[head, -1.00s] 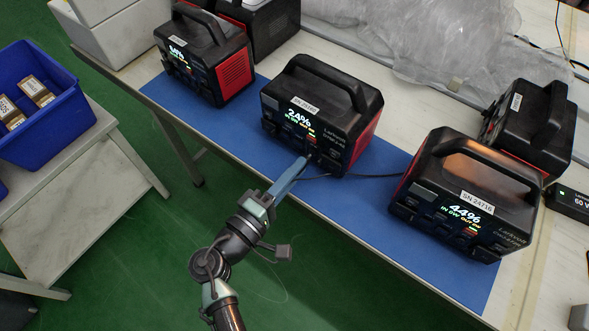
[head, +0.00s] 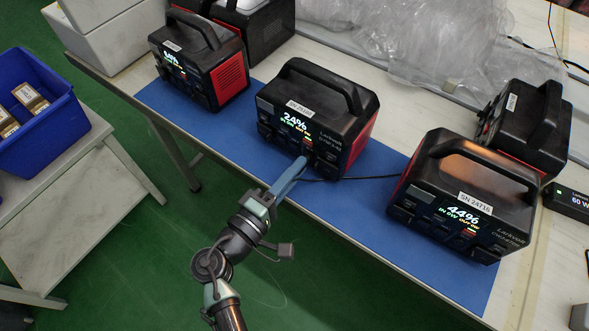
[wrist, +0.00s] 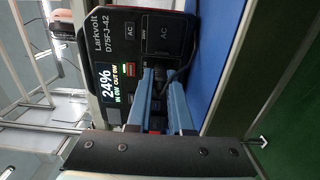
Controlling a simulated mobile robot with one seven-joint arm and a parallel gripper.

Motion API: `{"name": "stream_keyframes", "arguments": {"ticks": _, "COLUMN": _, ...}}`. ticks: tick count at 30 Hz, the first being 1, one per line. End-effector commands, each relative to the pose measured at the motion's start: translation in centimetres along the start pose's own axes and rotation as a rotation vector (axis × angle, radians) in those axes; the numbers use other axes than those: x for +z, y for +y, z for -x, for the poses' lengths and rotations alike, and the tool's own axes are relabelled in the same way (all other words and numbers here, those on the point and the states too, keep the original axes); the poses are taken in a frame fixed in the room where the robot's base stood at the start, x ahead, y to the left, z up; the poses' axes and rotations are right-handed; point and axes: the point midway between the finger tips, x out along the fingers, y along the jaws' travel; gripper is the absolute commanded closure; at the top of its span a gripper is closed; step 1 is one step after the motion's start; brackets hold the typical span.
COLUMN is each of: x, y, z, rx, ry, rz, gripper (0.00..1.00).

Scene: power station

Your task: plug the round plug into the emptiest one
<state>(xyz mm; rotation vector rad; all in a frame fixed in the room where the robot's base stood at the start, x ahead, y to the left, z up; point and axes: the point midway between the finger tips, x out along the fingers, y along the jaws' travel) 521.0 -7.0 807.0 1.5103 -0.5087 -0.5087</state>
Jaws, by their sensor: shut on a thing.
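The middle power station (head: 318,112) stands on the blue mat and its screen reads 24%; it also fills much of the wrist view (wrist: 135,50). The right power station (head: 468,195) reads 44%. The left power station (head: 203,62) has a lit screen too small to read surely. My gripper (head: 300,164) is at the lower front face of the middle station, right of its screen. In the wrist view its blue fingers (wrist: 161,84) are shut on the plug, which is mostly hidden. I cannot tell how far the plug sits in a socket. A dark cable (head: 362,178) runs right from there.
Another station (head: 527,130) stands behind the right one, and more stand at the back left. Plastic wrap (head: 410,45) lies behind. A blue bin (head: 40,130) is on a side table at left.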

Motion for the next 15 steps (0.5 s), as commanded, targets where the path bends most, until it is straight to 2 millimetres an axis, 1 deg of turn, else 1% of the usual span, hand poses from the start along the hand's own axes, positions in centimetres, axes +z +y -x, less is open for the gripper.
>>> {"name": "stream_keyframes", "arguments": {"ticks": 14, "x": -0.01, "y": -0.04, "z": -0.43, "rx": 0.0, "ry": 0.0, "rz": 0.0, "gripper": 1.0}}
{"name": "stream_keyframes", "arguments": {"ticks": 15, "x": -0.01, "y": -0.01, "z": -0.42, "rx": 0.0, "ry": 0.001, "rz": 0.0, "gripper": 0.76}}
